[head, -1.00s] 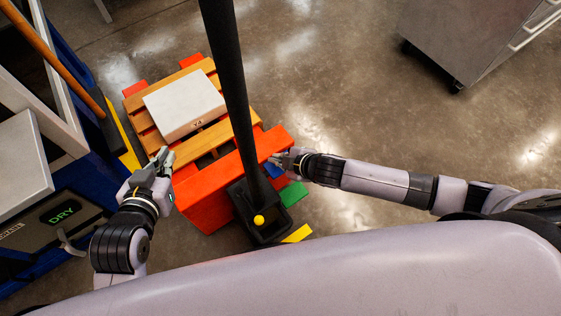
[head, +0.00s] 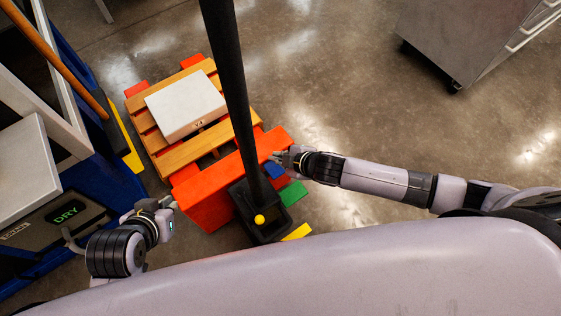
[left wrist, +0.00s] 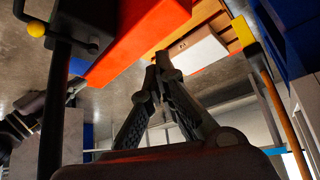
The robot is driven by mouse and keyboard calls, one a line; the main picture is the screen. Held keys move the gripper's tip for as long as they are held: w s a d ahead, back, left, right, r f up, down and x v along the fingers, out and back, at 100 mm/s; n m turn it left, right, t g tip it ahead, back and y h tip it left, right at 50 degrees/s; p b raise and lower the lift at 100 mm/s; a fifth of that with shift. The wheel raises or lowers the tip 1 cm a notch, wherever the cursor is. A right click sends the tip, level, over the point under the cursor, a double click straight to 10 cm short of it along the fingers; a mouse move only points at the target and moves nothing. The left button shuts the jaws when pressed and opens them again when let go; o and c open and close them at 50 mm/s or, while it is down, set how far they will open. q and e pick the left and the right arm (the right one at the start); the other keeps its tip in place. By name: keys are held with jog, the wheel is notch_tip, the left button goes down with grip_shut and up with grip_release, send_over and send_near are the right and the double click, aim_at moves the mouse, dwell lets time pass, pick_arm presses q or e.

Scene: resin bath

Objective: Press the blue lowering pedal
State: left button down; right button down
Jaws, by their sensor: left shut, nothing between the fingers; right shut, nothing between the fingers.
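The blue pedal (head: 274,170) juts from the right side of the orange-red lift truck's body (head: 205,205), low down beside the black base of the mast. A green pedal (head: 293,193) sits just in front of it. My right gripper (head: 276,157) is shut and empty, and in the head view it appears just above and partly over the blue pedal. I cannot tell whether they touch. My left gripper (head: 170,202) is shut and empty at the left of the orange-red body. Its closed fingers also show in the left wrist view (left wrist: 163,62).
A wooden pallet (head: 150,135) with a white box (head: 186,105) lies on the truck. A black mast (head: 232,95) rises in front, with a yellow knob (head: 259,219) near its base. A machine showing DRY (head: 66,214) stands left. A grey cabinet (head: 460,40) stands back right; floor between is clear.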

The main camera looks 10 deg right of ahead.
aim_at(279, 166)
jog(key=shift+r+p, duration=1.1)
jog(key=shift+p, duration=0.05)
jog(key=shift+r+p, duration=0.35)
jog(key=shift+p, duration=0.05)
jog(key=shift+r, duration=0.15)
pick_arm(q)
jog(key=s+g, duration=0.1)
jog(key=s+a+g, duration=0.1)
jog(key=s, duration=0.1)
jog(key=s+g, duration=0.1)
jog(key=s, duration=0.1)
jog(key=shift+s+a+f+y, duration=0.25)
jog(key=shift+a+f+y, duration=0.1)
jog(key=shift+f+y, duration=0.05)
